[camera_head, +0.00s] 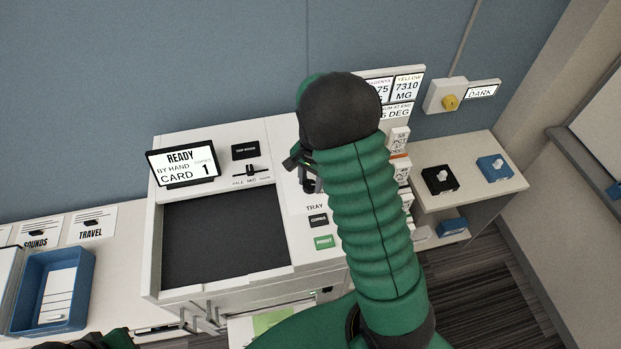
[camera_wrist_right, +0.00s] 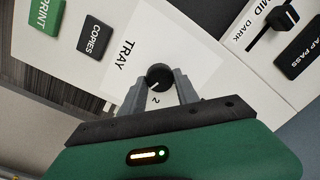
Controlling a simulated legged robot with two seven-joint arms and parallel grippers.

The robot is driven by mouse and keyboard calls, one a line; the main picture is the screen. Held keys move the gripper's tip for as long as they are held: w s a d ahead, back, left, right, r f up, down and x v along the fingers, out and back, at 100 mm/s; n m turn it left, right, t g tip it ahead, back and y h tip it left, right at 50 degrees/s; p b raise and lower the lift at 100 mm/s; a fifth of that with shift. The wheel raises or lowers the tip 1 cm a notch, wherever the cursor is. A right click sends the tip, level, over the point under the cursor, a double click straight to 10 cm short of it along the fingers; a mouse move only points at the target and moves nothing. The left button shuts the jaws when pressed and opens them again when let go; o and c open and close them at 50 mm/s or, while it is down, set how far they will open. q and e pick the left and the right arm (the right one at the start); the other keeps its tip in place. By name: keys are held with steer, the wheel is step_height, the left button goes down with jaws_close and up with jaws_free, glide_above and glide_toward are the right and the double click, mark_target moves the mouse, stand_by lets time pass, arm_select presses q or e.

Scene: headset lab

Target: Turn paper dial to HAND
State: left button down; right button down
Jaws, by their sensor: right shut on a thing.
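The paper dial is a small round black knob (camera_wrist_right: 159,77) with a white pointer mark, on a white plate labelled TRAY (camera_wrist_right: 126,52). In the right wrist view, a "2" is printed beside it; other position labels are hidden by my gripper. My right gripper (camera_wrist_right: 160,86) is shut on the knob, one grey finger on each side. In the head view, my right gripper (camera_head: 306,172) is at the machine's panel, mostly hidden behind my green arm, and the dial is hidden. Part of my left arm shows at the bottom left edge; its gripper is not seen.
The machine's screen (camera_head: 183,164) reads READY, BY HAND, CARD 1. A slider (camera_head: 252,172), a black COPIES button (camera_head: 318,220) and a green PRINT button (camera_head: 324,242) are close by. A blue tray (camera_head: 84,292) stands at left; a side table (camera_head: 455,160) stands at right.

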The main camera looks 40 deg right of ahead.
steer(key=shift+w+d+r+m+p, duration=0.15)
steer(key=shift+m+p, duration=0.25)
steer(key=shift+m, duration=0.6)
steer(key=c, duration=1.2)
jaws_free()
steer(key=shift+o, duration=1.4)
